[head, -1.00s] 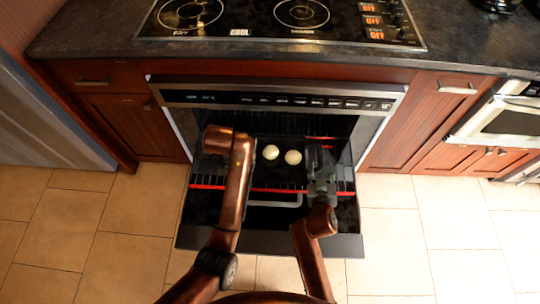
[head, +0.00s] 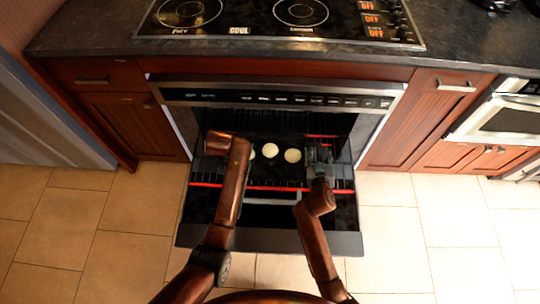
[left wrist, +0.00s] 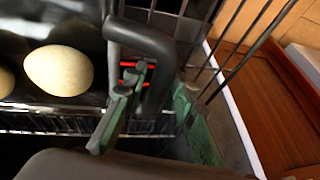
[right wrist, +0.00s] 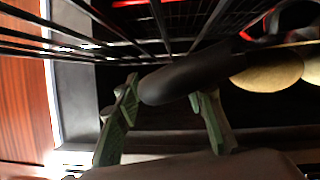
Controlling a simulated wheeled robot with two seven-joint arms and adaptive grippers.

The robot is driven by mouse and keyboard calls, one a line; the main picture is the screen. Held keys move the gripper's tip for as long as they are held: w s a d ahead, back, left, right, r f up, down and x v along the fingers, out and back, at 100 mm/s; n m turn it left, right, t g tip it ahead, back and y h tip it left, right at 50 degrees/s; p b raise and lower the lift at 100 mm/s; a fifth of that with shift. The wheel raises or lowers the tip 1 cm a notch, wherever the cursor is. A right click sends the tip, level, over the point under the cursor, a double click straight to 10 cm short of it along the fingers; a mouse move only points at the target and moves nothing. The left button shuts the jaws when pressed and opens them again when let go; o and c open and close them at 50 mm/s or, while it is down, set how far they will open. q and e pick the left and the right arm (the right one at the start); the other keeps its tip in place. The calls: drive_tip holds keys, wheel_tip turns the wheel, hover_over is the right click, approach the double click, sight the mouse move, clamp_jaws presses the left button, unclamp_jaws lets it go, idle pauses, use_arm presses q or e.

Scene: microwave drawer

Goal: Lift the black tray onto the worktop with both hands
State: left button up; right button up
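In the left wrist view, the tray's left handle (left wrist: 158,85) passes between the spread green fingers of my left gripper (left wrist: 160,100), one finger inside the loop. In the head view my left arm hides that gripper. My right gripper (head: 319,158) is at the tray's right end. In the right wrist view (right wrist: 165,105), its fingers are apart, with the dark right handle (right wrist: 185,78) across the gap near their tips. Firm contact cannot be told.
The oven door (head: 280,241) is folded down in front. The control panel (head: 280,98) overhangs the opening. The dark worktop (head: 95,35) has bare room left of the cooktop (head: 280,22).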

use_arm(q)
drive_tip(key=shift+c, duration=0.4)
use_arm(e)
drive_tip(key=shift+c, duration=0.4)
use_arm(q)
clamp_jaws()
use_arm(e)
drive_tip(key=c, duration=0.6)
clamp_jaws()
